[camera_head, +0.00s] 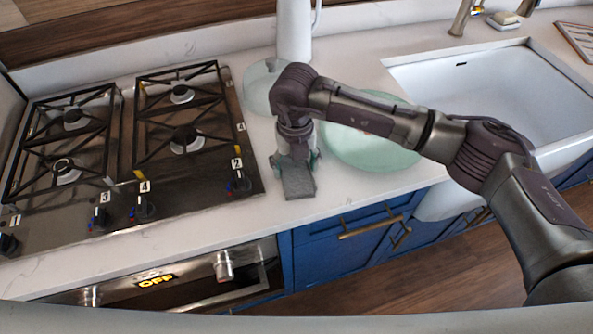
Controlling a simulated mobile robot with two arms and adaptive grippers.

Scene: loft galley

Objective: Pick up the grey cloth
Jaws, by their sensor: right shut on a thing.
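The grey cloth (298,180) is on the white counter between the cooktop and the pale green plate, close to the counter's front edge. My right gripper (297,160) points down over the cloth's far end and is shut on it. The near part of the cloth shows below the fingers, and its far part is hidden by the gripper. I cannot tell whether the cloth is lifted off the counter. My left gripper is not in view.
A gas cooktop (128,215) with several numbered knobs lies left of the cloth. A pale green plate (385,153) lies right of it, partly under my right arm. A white sink (490,85) is at right.

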